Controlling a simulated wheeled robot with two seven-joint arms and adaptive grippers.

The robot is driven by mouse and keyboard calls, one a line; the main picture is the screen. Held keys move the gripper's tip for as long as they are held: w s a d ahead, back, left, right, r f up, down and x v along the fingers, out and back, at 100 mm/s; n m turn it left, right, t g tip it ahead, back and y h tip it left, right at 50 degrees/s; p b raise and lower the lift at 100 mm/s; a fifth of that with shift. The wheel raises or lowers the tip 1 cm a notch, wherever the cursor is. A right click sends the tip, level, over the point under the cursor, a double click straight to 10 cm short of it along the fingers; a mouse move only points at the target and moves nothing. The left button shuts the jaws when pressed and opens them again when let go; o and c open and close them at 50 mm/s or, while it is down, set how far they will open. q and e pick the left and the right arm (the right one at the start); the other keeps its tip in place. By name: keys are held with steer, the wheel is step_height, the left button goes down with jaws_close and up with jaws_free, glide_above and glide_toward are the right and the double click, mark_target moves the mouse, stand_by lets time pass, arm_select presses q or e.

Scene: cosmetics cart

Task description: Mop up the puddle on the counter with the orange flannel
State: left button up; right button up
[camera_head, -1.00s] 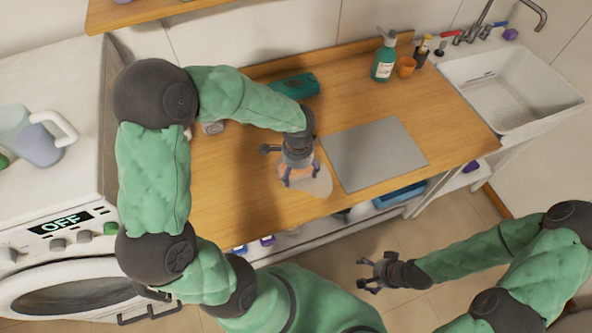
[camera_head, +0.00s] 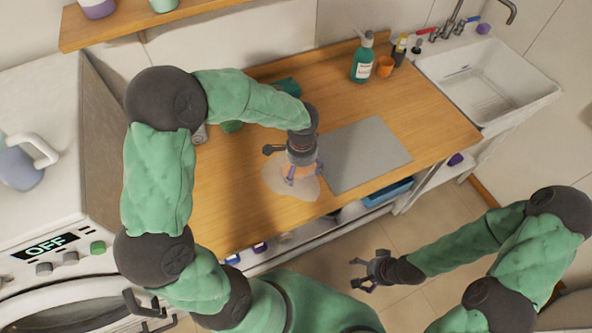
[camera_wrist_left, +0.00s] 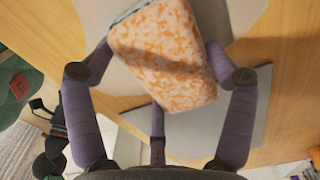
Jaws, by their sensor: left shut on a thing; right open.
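The orange flannel (camera_wrist_left: 165,60) shows in the left wrist view as an orange-and-white patterned cloth block between the fingers of my left gripper (camera_wrist_left: 160,85). My left gripper (camera_head: 302,176) is shut on it, low over the counter (camera_head: 228,200). The puddle (camera_head: 277,182) is a pale patch on the wood around and under the flannel, near the counter's front edge; part of it is hidden by the gripper. It also shows in the left wrist view (camera_wrist_left: 105,78). My right gripper (camera_head: 372,270) is open and empty, in front of the counter above the floor.
A grey board (camera_head: 362,155) lies right of the puddle. A teal pump bottle (camera_head: 362,62) and orange cup (camera_head: 385,67) stand at the back, beside the sink (camera_head: 487,85). A green item (camera_head: 288,87) lies partly behind my left arm. The washing machine (camera_head: 50,200) stands left.

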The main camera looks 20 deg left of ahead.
mark_target(284, 182)
arm_select(q)
steer(key=shift+s+a+f, duration=0.1)
steer(key=shift+s+a, duration=1.05)
steer(key=shift+s, duration=0.25)
steer(key=shift+s+a+p, duration=0.3)
steer(key=shift+s+a, duration=0.5)
steer(key=shift+s, duration=0.1)
steer(key=shift+r, duration=0.2)
step_height(284, 182, up, 8)
steer(key=p, duration=0.6)
steer(key=shift+f, duration=0.2)
steer(key=shift+f+b, duration=2.45)
steer(key=shift+f, duration=0.9)
steer(key=shift+f+b, duration=0.5)
steer(key=shift+f, duration=0.1)
steer(key=shift+w+d, duration=0.1)
